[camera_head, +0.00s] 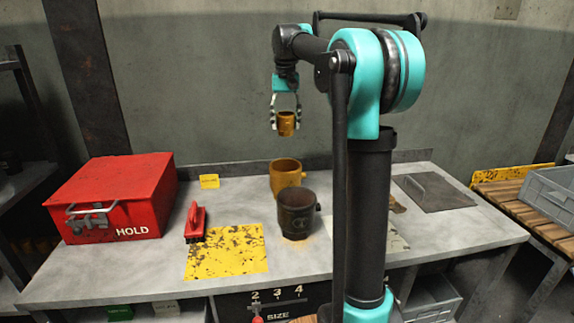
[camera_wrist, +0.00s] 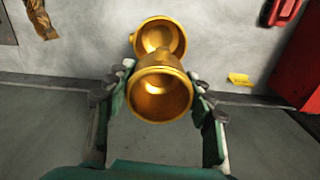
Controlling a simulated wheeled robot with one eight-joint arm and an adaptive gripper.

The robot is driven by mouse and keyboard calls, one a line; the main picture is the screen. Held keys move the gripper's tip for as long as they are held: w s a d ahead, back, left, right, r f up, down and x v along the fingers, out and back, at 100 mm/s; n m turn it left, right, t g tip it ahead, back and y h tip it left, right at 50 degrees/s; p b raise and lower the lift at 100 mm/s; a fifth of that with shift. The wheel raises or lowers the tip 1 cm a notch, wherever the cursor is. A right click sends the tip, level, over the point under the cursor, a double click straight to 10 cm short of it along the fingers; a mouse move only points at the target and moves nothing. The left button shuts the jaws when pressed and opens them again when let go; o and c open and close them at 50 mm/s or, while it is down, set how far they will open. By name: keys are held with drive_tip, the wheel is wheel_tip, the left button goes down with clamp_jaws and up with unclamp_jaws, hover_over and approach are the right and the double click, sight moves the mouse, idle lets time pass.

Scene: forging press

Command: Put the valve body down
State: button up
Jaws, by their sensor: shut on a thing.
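My gripper (camera_head: 286,122) is shut on a small brass valve body (camera_head: 286,124), held upright in the air above the back of the bench. In the wrist view, the held valve body (camera_wrist: 160,95) sits between the fingertips, its round open mouth facing the camera. A second brass body (camera_head: 286,176) stands on the bench below; in the wrist view it (camera_wrist: 160,36) shows partly hidden behind the held one. A dark, nearly black body (camera_head: 297,214) with a side boss stands in front of it. The held body is clear of both.
A red HOLD box (camera_head: 120,190) and a red brush (camera_head: 196,224) stand left on the grey bench (camera_head: 150,270). A worn yellow plate (camera_head: 227,251) lies at the front. A dark flat plate (camera_head: 434,191) lies right. My arm hides part of the bench's right middle.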

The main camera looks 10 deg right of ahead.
wheel_tip(320, 180, down, 14)
idle(0.6)
drive_tip(key=shift+f, duration=0.6)
drive_tip(key=o, duration=1.5)
drive_tip(key=shift+o, duration=0.2)
drive_tip(key=shift+r, duration=0.1)
wheel_tip(320, 180, up, 13)
